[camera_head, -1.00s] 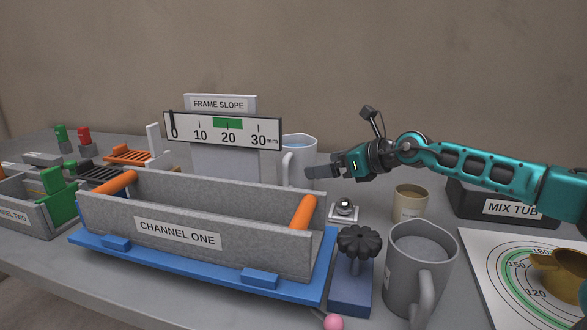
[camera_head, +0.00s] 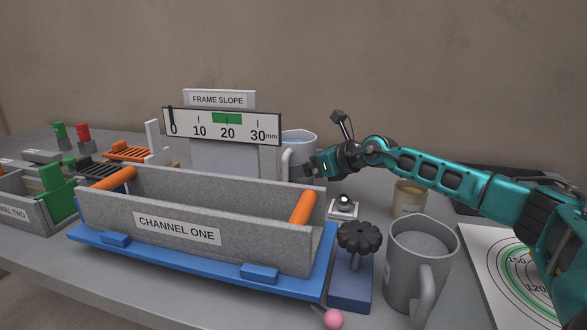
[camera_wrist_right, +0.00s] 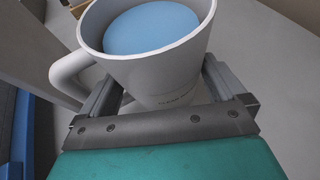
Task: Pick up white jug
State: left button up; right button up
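The white jug (camera_head: 299,143), holding blue liquid, stands upright on the table behind the grey channel, its lower part hidden by the channel and its left side partly covered by the scale. In the right wrist view the jug (camera_wrist_right: 150,62) fills the upper middle, its handle at the left. My right gripper (camera_head: 313,170) is at the jug's right side in the head view. In the wrist view the fingers of my right gripper (camera_wrist_right: 163,88) are spread, one on each side of the jug's body; I cannot tell whether they touch it. My left gripper is not in view.
The channel one trough (camera_head: 180,215) with orange handles lies in front of the jug. The frame slope scale (camera_head: 222,126) stands to its left. A silver ball on a stand (camera_head: 344,205), a beige cup (camera_head: 408,199) and a grey jug (camera_head: 420,262) stand to the right.

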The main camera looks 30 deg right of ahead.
jog(key=c, duration=0.8)
jog(key=shift+r, duration=0.15)
notch_tip(320, 180, up, 20)
jog(key=p, duration=0.5)
